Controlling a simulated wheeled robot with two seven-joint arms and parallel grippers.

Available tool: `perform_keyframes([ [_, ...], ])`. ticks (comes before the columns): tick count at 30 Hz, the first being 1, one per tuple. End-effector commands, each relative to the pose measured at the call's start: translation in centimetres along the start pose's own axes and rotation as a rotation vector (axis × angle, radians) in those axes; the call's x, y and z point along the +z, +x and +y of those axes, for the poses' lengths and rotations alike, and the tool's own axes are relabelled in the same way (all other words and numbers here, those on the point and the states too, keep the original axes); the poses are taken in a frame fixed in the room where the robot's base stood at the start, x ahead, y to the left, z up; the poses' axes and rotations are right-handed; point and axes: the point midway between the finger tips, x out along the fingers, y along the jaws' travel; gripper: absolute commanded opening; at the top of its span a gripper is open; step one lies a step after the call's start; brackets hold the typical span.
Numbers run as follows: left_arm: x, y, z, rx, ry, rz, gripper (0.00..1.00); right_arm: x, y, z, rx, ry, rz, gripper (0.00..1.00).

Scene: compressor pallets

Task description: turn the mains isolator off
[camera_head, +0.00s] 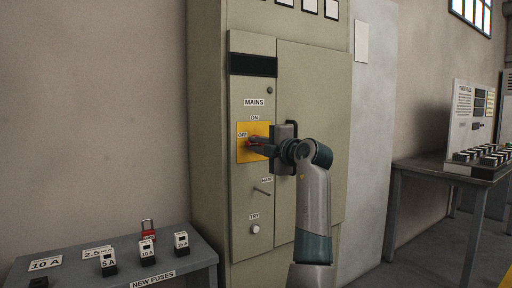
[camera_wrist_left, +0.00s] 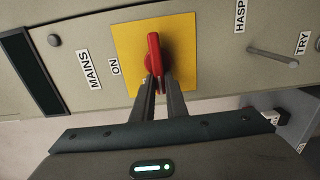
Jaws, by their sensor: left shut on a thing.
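The mains isolator is a red handle (camera_wrist_left: 153,50) on a yellow plate (camera_head: 244,155) on the cabinet door, below the MAINS label (camera_head: 254,102). ON is marked above the plate and OFF at its left side. In the left wrist view, turned on its side, the yellow plate (camera_wrist_left: 184,60) shows the handle lying crosswise to the ON direction, its gripped end toward the OFF side. My left gripper (camera_wrist_left: 157,88) is shut on that end. In the head view my left gripper (camera_head: 262,146) covers much of the handle. My right gripper is not in view.
A HASP peg (camera_head: 262,191) and a TRY button (camera_head: 255,229) sit below the isolator. A grey table (camera_head: 205,258) with fuses and a red padlock (camera_head: 147,226) stands at lower left. Another table (camera_head: 438,176) with a panel stands at right.

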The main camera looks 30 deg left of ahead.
Motion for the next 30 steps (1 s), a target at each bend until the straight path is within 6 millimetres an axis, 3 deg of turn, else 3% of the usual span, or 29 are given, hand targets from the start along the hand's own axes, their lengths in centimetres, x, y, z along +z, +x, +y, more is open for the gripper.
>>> perform_keyframes([
  [12, 0.22, -0.05, 0.17, 0.003, -0.009, -0.007, 0.0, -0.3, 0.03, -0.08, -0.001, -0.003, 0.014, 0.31],
  [13, 0.23, -0.05, 0.17, 0.003, -0.009, -0.007, 0.2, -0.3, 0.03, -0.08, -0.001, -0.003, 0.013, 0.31],
  [15, 0.19, -0.05, 0.17, 0.003, -0.009, -0.006, 0.31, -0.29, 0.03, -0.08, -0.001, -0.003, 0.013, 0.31],
  [30, 0.05, -0.42, 0.16, 0.003, -0.008, -0.002, 0.31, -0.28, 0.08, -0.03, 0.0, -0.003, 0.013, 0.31],
])
